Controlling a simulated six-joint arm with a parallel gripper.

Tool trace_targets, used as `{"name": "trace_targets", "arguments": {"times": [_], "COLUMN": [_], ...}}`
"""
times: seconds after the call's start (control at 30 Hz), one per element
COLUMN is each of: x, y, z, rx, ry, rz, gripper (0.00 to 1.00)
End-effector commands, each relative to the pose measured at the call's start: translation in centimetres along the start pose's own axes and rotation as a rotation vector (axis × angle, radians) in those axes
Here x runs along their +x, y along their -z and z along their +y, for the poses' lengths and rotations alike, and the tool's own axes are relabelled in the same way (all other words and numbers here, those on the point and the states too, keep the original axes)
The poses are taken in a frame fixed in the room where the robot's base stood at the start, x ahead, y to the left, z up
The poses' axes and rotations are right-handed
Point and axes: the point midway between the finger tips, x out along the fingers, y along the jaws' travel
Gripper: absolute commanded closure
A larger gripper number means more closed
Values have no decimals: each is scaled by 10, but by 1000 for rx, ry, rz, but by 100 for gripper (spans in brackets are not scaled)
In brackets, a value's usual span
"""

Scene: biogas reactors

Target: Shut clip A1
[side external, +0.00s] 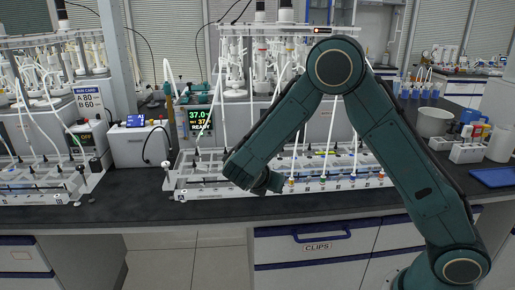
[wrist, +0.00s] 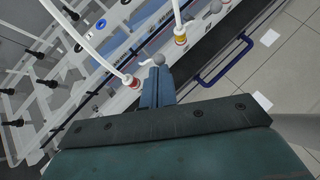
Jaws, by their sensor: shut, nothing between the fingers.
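My gripper (wrist: 158,84) is shut and empty, its blue-grey fingers pointing up the wrist view. In the side external view my gripper (side external: 274,184) is low at the front edge of the rack, beside the nearest tube clip. In the wrist view that clip, with a red collar (wrist: 128,81) on a white tube, sits just left of the fingers. A grey ball knob (wrist: 159,60) stands right at the fingertips; I cannot tell whether they touch. No label A1 is readable, and the clips' open or shut state is unclear.
The white rack (side external: 215,192) runs along the dark bench front. White tubes and glassware rise behind it. A drawer marked CLIPS with a blue handle (side external: 322,237) is below the bench edge. A white bowl (side external: 433,122) and a blue tray (side external: 492,177) stand at the right.

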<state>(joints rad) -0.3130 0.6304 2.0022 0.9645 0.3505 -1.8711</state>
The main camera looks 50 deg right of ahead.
Motion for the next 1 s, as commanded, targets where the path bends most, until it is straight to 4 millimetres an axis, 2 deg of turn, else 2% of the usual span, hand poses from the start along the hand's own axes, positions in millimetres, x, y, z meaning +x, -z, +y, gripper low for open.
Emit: {"name": "trace_targets", "arguments": {"times": [0.47,0.9,1.0], "x": [1,7,9], "y": [-7,-24,-27], "z": [4,14,16], "rx": [-36,-151,-154], "ry": [40,156,154], "rz": [89,341,336], "gripper": [100,100,100]}}
